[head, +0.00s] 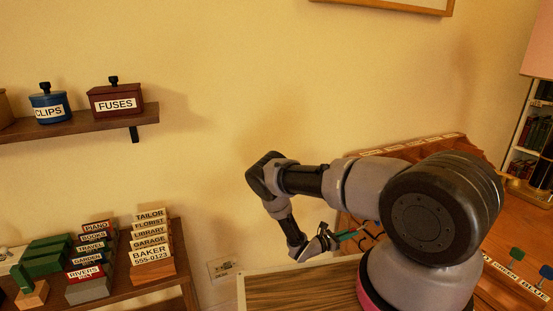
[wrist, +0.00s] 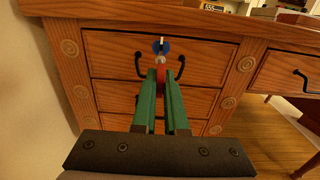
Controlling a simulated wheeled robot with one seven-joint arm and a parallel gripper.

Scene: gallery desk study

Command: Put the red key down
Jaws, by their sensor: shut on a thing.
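The red key (wrist: 161,73) is held between the green fingertips of my gripper (wrist: 161,84) in the wrist view. It points away from me toward a blue disc (wrist: 161,46) on the top drawer front (wrist: 112,44) of a wooden desk. A pale metal piece shows over the disc; I cannot tell whether the key touches it or sits in it. In the head view my gripper (head: 346,236) is in front of the desk, and the red key cannot be made out there.
A key rack labelled GREEN and BLUE (head: 519,277) stands on the desk at the right. Card holders (head: 152,271) stand on a lower shelf at the left, and FUSES (head: 116,103) and CLIPS boxes (head: 48,112) on a wall shelf.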

